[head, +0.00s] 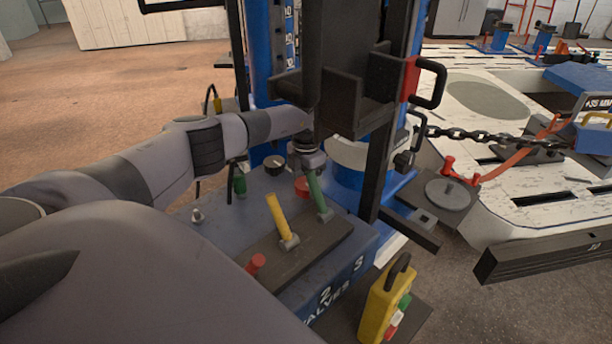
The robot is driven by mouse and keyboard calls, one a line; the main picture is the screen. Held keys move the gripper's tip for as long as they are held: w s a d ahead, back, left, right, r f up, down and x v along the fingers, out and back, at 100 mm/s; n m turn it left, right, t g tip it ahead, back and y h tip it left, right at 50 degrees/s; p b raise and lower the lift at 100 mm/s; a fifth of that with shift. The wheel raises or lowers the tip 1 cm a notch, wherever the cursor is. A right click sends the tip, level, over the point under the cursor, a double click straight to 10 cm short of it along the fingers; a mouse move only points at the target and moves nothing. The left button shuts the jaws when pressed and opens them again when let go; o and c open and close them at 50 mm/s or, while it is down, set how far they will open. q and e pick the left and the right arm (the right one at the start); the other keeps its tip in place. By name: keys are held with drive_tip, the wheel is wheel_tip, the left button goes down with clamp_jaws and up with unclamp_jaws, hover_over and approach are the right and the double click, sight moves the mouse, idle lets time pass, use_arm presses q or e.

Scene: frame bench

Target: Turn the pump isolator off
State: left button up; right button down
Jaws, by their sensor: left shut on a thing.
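A blue valve bench (230,210) stands in the middle of the head view. The pump isolator, a red knob (302,187), is at the back of its top, partly hidden behind the green lever (317,193). My left gripper (312,165) reaches in from the left, points down over the isolator and is shut on it. Its fingertips are small and partly covered by the green lever, so the exact grip is hard to see. My right gripper is out of view.
A yellow lever (278,216) and a red lever (254,264) stand in front. A black knob (274,163) is left of the gripper. A blue post with dark brackets (385,85) rises close behind. A yellow pendant (382,305) is at front right.

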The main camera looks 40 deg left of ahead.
sight(306, 183)
use_arm(q)
drive_tip(key=shift+n+p, duration=0.55)
drive_tip(key=shift+n, duration=1.05)
drive_tip(key=o, duration=1.1)
drive_tip(key=shift+c, duration=0.2)
drive_tip(key=shift+r+p, duration=0.85)
drive_tip(key=shift+r, duration=2.8)
